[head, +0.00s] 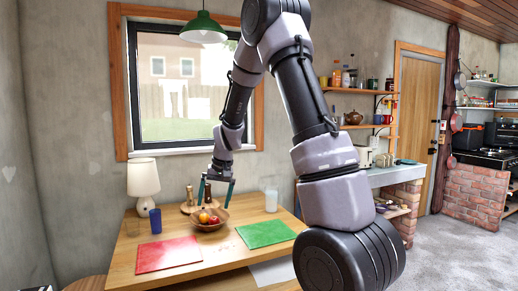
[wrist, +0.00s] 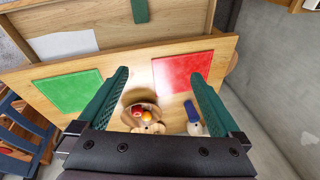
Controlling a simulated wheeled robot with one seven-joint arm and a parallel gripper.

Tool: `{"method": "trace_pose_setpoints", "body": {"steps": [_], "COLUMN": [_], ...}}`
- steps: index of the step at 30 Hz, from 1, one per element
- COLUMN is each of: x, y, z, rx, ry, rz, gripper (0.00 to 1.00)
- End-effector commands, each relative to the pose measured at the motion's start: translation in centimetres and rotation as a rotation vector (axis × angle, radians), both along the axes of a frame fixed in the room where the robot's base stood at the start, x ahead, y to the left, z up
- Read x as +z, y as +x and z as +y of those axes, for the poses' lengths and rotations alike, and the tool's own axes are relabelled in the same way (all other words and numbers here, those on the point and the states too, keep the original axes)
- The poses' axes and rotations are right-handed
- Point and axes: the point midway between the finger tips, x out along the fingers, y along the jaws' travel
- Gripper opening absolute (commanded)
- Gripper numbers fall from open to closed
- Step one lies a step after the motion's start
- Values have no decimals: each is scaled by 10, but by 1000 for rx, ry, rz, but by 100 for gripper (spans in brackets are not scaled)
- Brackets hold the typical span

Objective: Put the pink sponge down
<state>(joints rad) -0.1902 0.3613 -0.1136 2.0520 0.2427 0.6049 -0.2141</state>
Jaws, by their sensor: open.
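I cannot make out a pink sponge in either view. My gripper (head: 214,195) is open above the wooden table (head: 130,240), with its green fingers pointing down near the fruit bowl (head: 196,226). In the wrist view my gripper (wrist: 158,76) has its two fingers spread wide, with nothing between them. A red mat (head: 168,254) and a green mat (head: 265,233) lie flat on the table. They also show in the wrist view, the red mat (wrist: 182,72) on the right and the green mat (wrist: 70,90) on the left. Both look bare.
A blue cup (head: 155,221) and a white lamp (head: 143,180) stand at the table's left. A counter on brick (head: 408,195) is further right. Some bare tabletop lies between the mats.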

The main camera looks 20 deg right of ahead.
Motion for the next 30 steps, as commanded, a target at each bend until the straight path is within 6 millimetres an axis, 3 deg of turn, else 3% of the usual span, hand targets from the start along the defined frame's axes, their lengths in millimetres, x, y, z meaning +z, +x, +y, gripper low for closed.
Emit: {"method": "trace_pose_setpoints", "body": {"steps": [1, 6, 9, 15, 22, 25, 30], "x": [30, 107, 143, 195, 219, 220, 220], "y": [-12, -61, -96, -171, -247, -265, -278], "z": [-4, -16, -22, -35, -44, -46, -47], "rx": [-14, -53, -76, -122, -173, -187, -198], "ry": [16, 52, 68, 86, 86, 84, 82], "rz": [-29, -102, -145, -233, -319, -340, -353], "gripper": [100, 100, 100, 100, 100, 100, 100]}}
